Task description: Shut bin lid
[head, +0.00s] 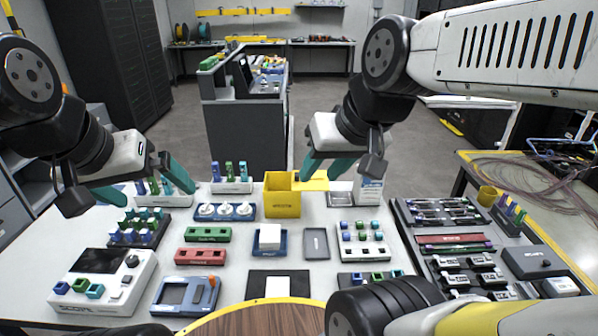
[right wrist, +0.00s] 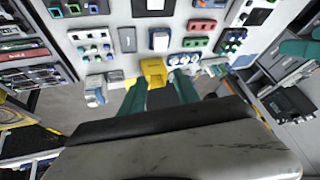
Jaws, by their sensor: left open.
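The yellow bin (head: 282,203) stands upright at the back middle of the white table. Its yellow lid (head: 316,184) is open and sticks out to the right of the bin. My right gripper (head: 319,176) is open, its teal fingertips at the lid; I cannot tell whether they touch it. In the right wrist view the bin (right wrist: 153,70) shows just beyond and between the two spread fingertips (right wrist: 159,80). My left gripper (head: 155,192) is open and empty above the table's left back part, apart from the bin.
A blue tray with white spools (head: 224,211) stands left of the bin. A white dispenser box (head: 369,189) stands right of the lid. Several component racks, a splicer (head: 103,281) and a grey tray (head: 316,243) fill the nearer table.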

